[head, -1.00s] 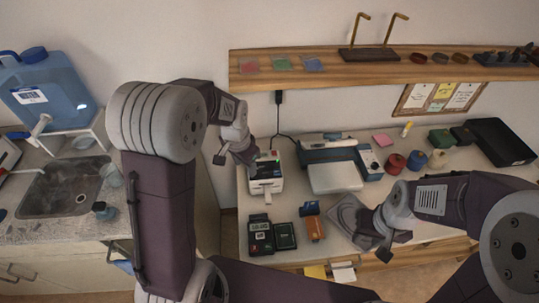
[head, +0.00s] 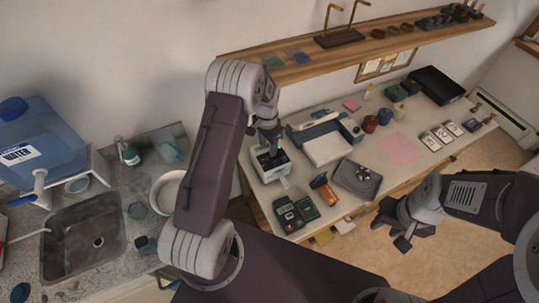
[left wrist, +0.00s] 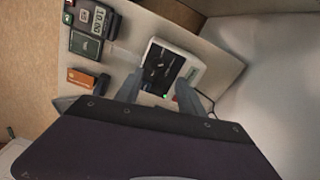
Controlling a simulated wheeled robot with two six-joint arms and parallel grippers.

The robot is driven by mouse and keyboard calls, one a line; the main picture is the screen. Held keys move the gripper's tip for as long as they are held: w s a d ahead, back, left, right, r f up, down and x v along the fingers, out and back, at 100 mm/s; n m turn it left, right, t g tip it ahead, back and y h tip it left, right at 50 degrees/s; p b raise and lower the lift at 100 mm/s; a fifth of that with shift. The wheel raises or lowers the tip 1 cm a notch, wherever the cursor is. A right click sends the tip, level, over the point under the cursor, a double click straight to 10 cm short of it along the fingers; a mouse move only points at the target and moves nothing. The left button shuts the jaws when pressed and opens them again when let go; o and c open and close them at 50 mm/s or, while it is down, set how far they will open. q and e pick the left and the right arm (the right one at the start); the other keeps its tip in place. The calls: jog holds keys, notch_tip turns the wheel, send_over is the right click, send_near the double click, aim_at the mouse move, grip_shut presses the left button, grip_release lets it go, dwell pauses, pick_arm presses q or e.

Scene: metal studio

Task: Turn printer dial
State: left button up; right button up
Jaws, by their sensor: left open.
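A small white label printer (head: 268,172) with a dark top panel stands at the left end of the workbench. It also shows in the left wrist view (left wrist: 187,57), between and beyond the fingers of my left gripper (left wrist: 158,92). That gripper is open and empty. In the head view my left gripper (head: 273,138) is over the back of the printer, and my arm hides part of it.
Dark handheld devices (head: 295,213), an orange item (head: 326,191) and a grey flat device (head: 357,178) lie near the printer. A white and blue machine (head: 327,148) stands to its right. A wooden shelf (head: 345,54) runs above. A sink (head: 85,238) is at left.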

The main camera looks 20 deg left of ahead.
aim_at(269, 161)
pick_arm(q)
jog(key=f+p, duration=0.1)
jog(key=f, duration=0.2)
jog(key=shift+s+d+f+p, duration=0.15)
jog(key=shift+d+f+p, duration=0.05)
jog(key=shift+p, duration=0.2)
jog(key=f, duration=0.2)
jog(key=f+p, duration=0.1)
jog(key=f, duration=0.1)
jog(key=shift+w+f, duration=0.2)
jog(key=shift+f, duration=0.1)
jog(key=shift+w+d+f, duration=0.1)
jog(key=shift+d+f, duration=0.05)
jog(key=shift+f, duration=0.4)
pick_arm(e)
jog(key=r, duration=0.2)
jog(key=w+d+r, duration=0.1)
jog(key=shift+r, duration=0.2)
pick_arm(q)
jog(key=c, duration=0.3)
grip_shut()
